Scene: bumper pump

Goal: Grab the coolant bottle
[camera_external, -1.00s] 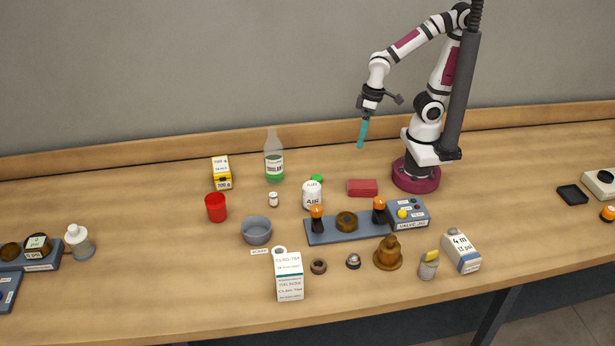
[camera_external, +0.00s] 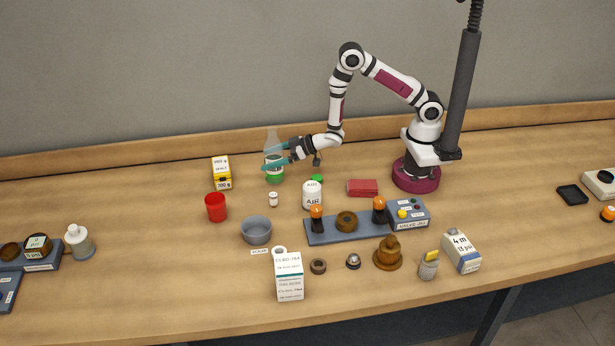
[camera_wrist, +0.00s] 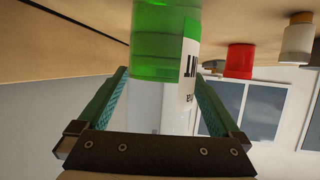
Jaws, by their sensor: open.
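The coolant bottle (camera_external: 275,176) is clear, with green liquid at the bottom and a white label. It stands upright at the back of the table. My gripper (camera_external: 274,157) is open and level, reaching in from the right, with its teal fingers at the bottle's middle. In the wrist view the bottle (camera_wrist: 165,45) appears upside down, between the two spread fingers (camera_wrist: 165,95). A gap shows on the left side; contact on the right cannot be told. The gripper hides part of the label in the external view.
A yellow box (camera_external: 221,173) and a red cup (camera_external: 216,207) stand left of the bottle. A small white bottle (camera_external: 273,199) and an AIR canister (camera_external: 312,196) stand in front. A grey bowl (camera_external: 257,230) is nearer the front. The wooden ledge (camera_external: 150,160) runs behind.

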